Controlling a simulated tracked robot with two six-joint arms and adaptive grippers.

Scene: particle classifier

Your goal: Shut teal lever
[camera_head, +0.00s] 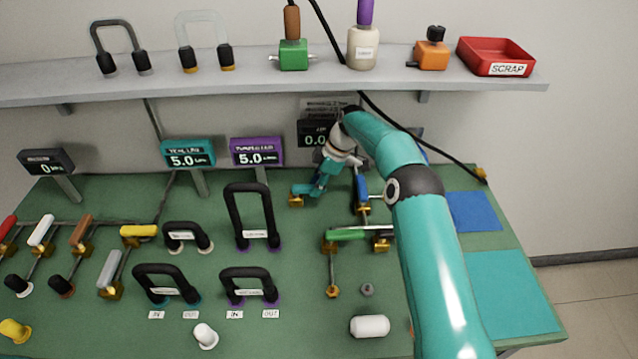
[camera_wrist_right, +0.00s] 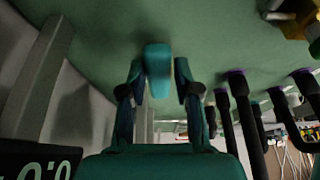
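The teal lever (camera_wrist_right: 157,70) shows in the right wrist view as a rounded teal handle between the two fingers of my right gripper (camera_wrist_right: 158,80). Narrow gaps show on both sides of the handle, so the fingers are open around it. In the head view, my right gripper (camera_head: 322,178) points down and left at the back of the green bench, by a brass valve fitting (camera_head: 296,201). The gripper is also teal and largely covers the lever there, so its exact angle is hard to tell. My left gripper is not in view.
A blue-handled valve (camera_head: 362,188) stands just right of the gripper, and a green-handled one (camera_head: 345,234) is nearer. A tall black hose loop (camera_head: 237,210) stands to the left. A dark display (camera_head: 312,134) is close behind the gripper, under the grey shelf (camera_head: 250,83).

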